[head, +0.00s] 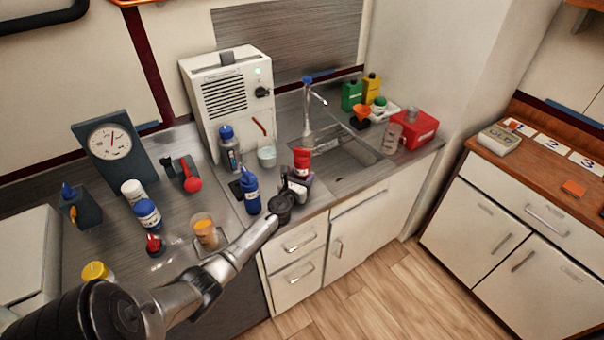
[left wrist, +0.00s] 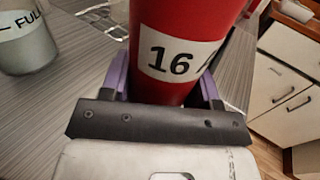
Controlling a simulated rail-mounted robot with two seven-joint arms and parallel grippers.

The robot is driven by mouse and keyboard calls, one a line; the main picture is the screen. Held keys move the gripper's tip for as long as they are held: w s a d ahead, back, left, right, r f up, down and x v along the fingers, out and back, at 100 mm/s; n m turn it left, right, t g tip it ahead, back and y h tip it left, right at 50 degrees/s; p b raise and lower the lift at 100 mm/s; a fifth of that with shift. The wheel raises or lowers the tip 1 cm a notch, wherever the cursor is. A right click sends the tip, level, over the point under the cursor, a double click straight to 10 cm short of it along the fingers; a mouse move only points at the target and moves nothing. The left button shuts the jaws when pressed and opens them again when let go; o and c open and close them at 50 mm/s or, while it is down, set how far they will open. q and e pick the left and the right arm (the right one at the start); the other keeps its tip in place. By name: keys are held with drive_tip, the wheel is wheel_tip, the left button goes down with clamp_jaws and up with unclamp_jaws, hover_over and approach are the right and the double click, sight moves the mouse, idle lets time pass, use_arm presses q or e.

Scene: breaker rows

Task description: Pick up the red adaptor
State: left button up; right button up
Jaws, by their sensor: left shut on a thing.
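The red adaptor (head: 302,161) is a red cylinder held upright over the front edge of the steel counter, near the sink. In the left wrist view the red adaptor (left wrist: 178,50) fills the upper middle and bears a white label reading 16. My left gripper (head: 297,185) is shut on it. Its purple fingers (left wrist: 165,85) sit on both sides of the cylinder. The adaptor's lower end is hidden by the gripper, so I cannot tell whether it touches the counter. My right gripper is not in view.
A blue bottle (head: 250,191) stands just left of the gripper. A beaker (head: 267,153) stands behind it, and the sink (head: 345,155) lies to the right. A red box (head: 414,130) stands beyond the sink. A wooden counter (head: 540,165) is at the far right.

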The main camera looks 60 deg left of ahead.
sight(298, 172)
use_arm(q)
drive_tip(key=shift+r, duration=0.15)
drive_tip(key=shift+c, duration=0.2)
drive_tip(key=shift+r+p, duration=0.75)
drive_tip(key=shift+p, duration=0.1)
wheel_tip(298, 172, up, 3)
drive_tip(key=p, duration=0.3)
drive_tip(key=w+d+r+p, duration=0.3)
drive_tip(key=d+r+p, duration=0.3)
drive_tip(key=d, duration=0.5)
drive_tip(key=shift+w+r+p, duration=0.2)
drive_tip(key=shift+w+p, duration=0.05)
drive_tip(key=shift+p, duration=0.3)
drive_tip(key=shift+f, duration=0.1)
drive_tip(key=shift+s+a+f+b, duration=0.55)
drive_tip(key=shift+a+f+b, duration=1.2)
drive_tip(key=shift+b, duration=0.25)
drive_tip(key=shift+s+a+f+b, duration=0.6)
drive_tip(key=shift+a+f+b, duration=1.15)
drive_tip(key=shift+b, duration=0.25)
drive_tip(key=shift+s+a+f+b, duration=0.55)
drive_tip(key=shift+a+f+b, duration=1.05)
drive_tip(key=shift+a+b, duration=0.35)
drive_tip(key=shift+f, duration=0.1)
